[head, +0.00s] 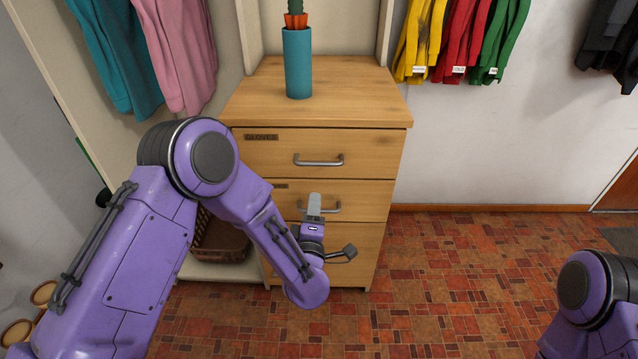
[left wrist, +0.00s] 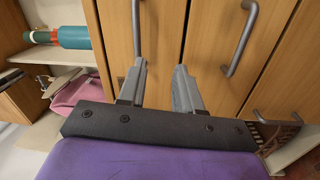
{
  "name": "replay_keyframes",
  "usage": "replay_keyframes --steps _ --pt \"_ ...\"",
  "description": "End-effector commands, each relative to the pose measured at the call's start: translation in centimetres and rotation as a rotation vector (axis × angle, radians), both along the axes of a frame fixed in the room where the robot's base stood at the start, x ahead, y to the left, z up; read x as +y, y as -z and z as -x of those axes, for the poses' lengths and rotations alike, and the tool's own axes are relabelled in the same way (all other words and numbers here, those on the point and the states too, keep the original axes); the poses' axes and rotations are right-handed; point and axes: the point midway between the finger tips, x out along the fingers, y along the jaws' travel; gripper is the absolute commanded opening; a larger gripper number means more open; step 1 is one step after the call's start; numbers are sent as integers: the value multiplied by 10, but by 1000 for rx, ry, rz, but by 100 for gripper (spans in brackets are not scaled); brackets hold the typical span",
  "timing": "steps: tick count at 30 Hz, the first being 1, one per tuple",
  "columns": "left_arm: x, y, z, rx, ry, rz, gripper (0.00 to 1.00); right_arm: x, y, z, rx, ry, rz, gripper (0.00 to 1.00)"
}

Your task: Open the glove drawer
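The glove drawer (head: 270,152) is the top wooden drawer of the chest, with a "GLOVES" label at its upper left. It looks shut. Its grey bar handle (head: 318,161) is clear in the head view and also shows in the left wrist view (left wrist: 137,28). My left gripper (head: 315,207) is in front of the chest, below this handle, and partly covers the middle drawer's handle (head: 333,208). In the left wrist view, its two fingers (left wrist: 160,85) are apart with nothing between them. My right gripper is out of view.
A teal vase (head: 298,65) with a plant stands on the chest top (head: 350,85). A basket (head: 222,242) sits on a low shelf to the left. Clothes hang on both sides. The tiled floor (head: 450,270) right of the chest is clear.

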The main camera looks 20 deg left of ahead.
Motion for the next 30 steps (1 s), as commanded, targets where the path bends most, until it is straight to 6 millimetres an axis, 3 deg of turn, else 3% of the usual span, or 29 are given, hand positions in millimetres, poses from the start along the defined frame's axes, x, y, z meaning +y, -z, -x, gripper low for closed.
replay_keyframes --steps 1,4,18,28,29,30 --pt "-4 -11 -10 -85 -11 63 34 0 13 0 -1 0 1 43" --pt "-4 -31 -21 -151 -20 117 34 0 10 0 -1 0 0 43" --pt "21 -47 -105 -143 -22 112 34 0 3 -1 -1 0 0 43" --pt "23 -48 -113 -140 -20 110 34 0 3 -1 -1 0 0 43" --pt "23 -48 -113 -140 -20 110 31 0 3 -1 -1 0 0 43" --pt "23 -48 -113 -140 -20 110 18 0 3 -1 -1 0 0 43"
